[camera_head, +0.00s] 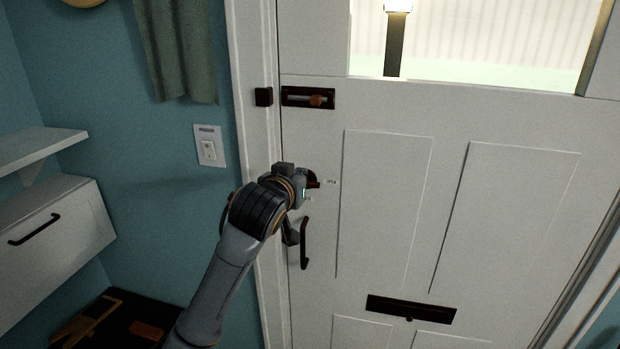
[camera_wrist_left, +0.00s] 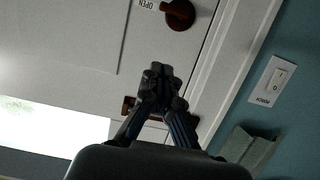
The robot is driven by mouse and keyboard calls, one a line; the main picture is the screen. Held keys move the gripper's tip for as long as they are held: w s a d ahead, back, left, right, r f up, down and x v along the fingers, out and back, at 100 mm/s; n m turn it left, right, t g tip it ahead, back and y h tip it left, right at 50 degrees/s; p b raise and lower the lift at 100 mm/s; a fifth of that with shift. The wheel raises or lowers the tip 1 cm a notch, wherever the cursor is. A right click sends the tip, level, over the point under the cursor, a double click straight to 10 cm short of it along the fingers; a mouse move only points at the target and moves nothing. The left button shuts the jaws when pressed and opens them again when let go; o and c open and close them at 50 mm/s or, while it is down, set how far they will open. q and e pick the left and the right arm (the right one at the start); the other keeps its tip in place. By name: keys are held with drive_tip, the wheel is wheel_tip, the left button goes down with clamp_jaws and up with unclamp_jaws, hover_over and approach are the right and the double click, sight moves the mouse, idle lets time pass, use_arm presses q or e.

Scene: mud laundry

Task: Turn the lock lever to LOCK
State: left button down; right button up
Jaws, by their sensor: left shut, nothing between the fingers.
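The lock lever (camera_head: 314,179) is a small dark reddish-brown knob on the white door. In the head view it is partly hidden behind my left gripper (camera_head: 303,186). In the left wrist view, which is turned upside down, the lever (camera_wrist_left: 180,14) sits on a round dark base near the top edge, beside the printed word OPEN. My left gripper also shows there (camera_wrist_left: 158,72), with its fingers shut and empty. The fingertips appear apart from the lever in that view. No LOCK label is readable. My right gripper is not in view.
A slide bolt (camera_head: 308,98) is above the lever, and a dark door handle (camera_head: 304,243) is below it. A mail slot (camera_head: 411,309) is lower on the door. A light switch (camera_head: 209,147) is on the blue wall, left of the door frame. A white shelf (camera_head: 40,147) is farther left.

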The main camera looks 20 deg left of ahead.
use_arm(q)
drive_tip(key=shift+w, duration=0.15)
drive_tip(key=p, duration=0.3)
hover_over(310, 183)
drive_tip(key=s+d, duration=0.1)
drive_tip(key=s, duration=0.2)
wheel_tip(310, 183, down, 2)
drive_tip(key=f, duration=0.1)
drive_tip(key=f+p, duration=0.1)
drive_tip(key=f, duration=0.1)
drive_tip(key=shift+w+f, duration=0.1)
drive_tip(key=shift+w, duration=0.25)
drive_tip(key=shift+f, duration=0.7)
